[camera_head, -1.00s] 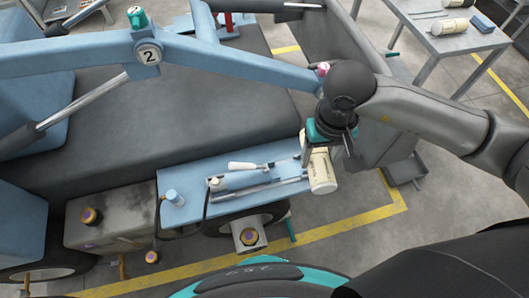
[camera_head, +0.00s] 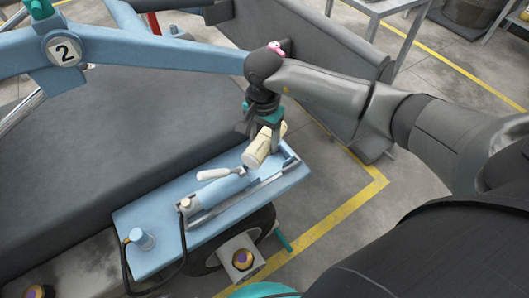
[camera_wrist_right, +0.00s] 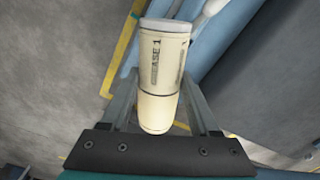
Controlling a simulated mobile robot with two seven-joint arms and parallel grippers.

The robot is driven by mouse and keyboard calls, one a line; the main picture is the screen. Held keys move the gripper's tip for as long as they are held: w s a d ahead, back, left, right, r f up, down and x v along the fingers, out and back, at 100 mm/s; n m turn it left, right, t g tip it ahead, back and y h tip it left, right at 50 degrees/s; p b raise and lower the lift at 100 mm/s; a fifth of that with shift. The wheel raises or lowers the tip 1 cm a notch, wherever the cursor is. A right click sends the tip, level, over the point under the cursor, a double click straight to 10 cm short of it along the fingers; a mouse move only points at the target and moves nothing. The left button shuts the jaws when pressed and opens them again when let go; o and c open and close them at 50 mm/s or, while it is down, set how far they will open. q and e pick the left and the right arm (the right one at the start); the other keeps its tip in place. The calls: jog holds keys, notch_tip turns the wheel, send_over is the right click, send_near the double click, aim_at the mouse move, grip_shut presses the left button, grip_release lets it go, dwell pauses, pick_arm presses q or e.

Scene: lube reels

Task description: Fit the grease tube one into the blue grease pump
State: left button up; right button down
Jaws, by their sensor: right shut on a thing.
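The cream grease tube one (camera_head: 264,145), lettered "GREASE 1" in the right wrist view (camera_wrist_right: 163,70), is in my right gripper (camera_head: 267,131). The gripper's jaws are shut on the tube from above. The tube lies tilted, roughly in line with the blue grease pump's barrel (camera_head: 222,190), its lower left end close to the barrel's right end. I cannot tell whether they touch. The pump has a white handle (camera_head: 214,174) and lies on a light blue shelf (camera_head: 170,213). My left gripper is not in view.
A blue arm marked 2 (camera_head: 160,52) runs just behind my right wrist. A grey panel (camera_head: 318,70) stands behind my right forearm. A black hose (camera_head: 155,285) loops off the shelf's left end. A wheel (camera_head: 262,222) sits below the shelf.

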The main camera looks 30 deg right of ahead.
jog(key=shift+w+d+f+m+b, duration=0.3)
jog(key=shift+w+f+m+b, duration=0.4)
jog(key=shift+f+b, duration=1.05)
jog(key=shift+w+d+f+m+b, duration=0.4)
jog(key=shift+f+m+b, duration=0.7)
jog(key=shift+f, duration=1.05)
jog(key=shift+w+d+f+m+b, duration=0.25)
jog(key=shift+w+f+m+b, duration=0.35)
jog(key=shift+f+b, duration=1.2)
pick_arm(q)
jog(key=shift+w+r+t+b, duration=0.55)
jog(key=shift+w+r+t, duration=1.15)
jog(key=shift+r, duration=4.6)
pick_arm(e)
jog(key=shift+f, duration=1)
jog(key=shift+f+b, duration=0.55)
jog(key=shift+f, duration=0.1)
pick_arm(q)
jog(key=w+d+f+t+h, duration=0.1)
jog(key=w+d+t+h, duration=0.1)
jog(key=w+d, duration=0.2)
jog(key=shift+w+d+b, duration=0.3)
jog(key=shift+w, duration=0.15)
pick_arm(e)
jog(key=shift+f, duration=0.4)
jog(key=shift+c, duration=0.2)
grip_release()
